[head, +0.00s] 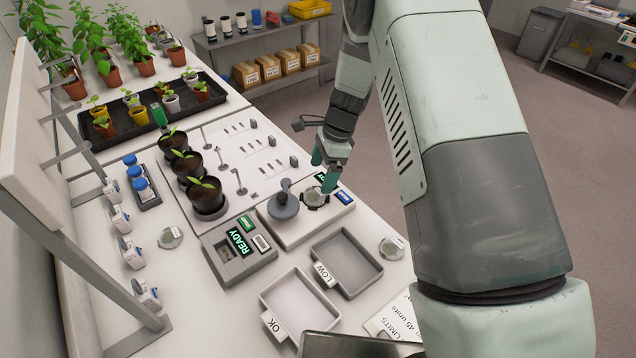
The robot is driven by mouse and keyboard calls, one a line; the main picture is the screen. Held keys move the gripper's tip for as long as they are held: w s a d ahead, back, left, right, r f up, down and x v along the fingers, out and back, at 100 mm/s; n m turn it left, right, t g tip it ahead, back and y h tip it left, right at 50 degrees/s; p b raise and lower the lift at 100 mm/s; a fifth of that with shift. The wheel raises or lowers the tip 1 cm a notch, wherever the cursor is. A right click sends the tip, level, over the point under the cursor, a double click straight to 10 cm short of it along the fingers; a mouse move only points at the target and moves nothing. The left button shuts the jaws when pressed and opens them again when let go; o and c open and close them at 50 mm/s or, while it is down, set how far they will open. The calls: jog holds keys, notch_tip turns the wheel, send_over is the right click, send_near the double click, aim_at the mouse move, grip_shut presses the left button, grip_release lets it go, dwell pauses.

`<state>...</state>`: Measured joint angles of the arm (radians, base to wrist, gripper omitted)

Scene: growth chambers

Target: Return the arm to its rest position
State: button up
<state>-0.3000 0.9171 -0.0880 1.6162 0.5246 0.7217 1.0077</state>
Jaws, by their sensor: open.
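My gripper (326,178) is at the end of my arm, pointing down. It is above the right part of a white device base (325,222) with a grey knob-like part (284,205) on its left. The gripper is open, with its fingers close to a round clear-lidded dish (314,198) on that base. I cannot tell whether a finger touches the dish. My arm covers much of the right side of the view.
A grey READY device (236,252), an empty tray marked LOW (347,259) and an empty tray marked OK (297,302) stand nearby. Another dish (391,247) lies right of the LOW tray. Potted seedlings (207,197) stand left. Open floor (350,60) lies beyond the table.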

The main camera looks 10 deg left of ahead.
jog(key=s+d+r+n+t, duration=0.1)
jog(key=s+d+r+n, duration=0.15)
jog(key=r, duration=0.65)
jog(key=s+d+r+n+t, duration=0.15)
jog(key=s+d+r, duration=0.25)
jog(key=r, duration=0.5)
jog(key=s+d+r+n+t, duration=0.1)
jog(key=s+d+r+n, duration=0.2)
jog(key=r, duration=0.7)
jog(key=s+d+r+n+t+h, duration=0.1)
jog(key=s+d+r+n, duration=0.2)
jog(key=s, duration=0.7)
jog(key=s+d+r+n+t+h, duration=0.2)
jog(key=s+d+r+n, duration=0.1)
jog(key=s, duration=0.6)
jog(key=shift+s+d+n, duration=0.35)
jog(key=shift+d+n, duration=0.15)
jog(key=shift+d, duration=0.35)
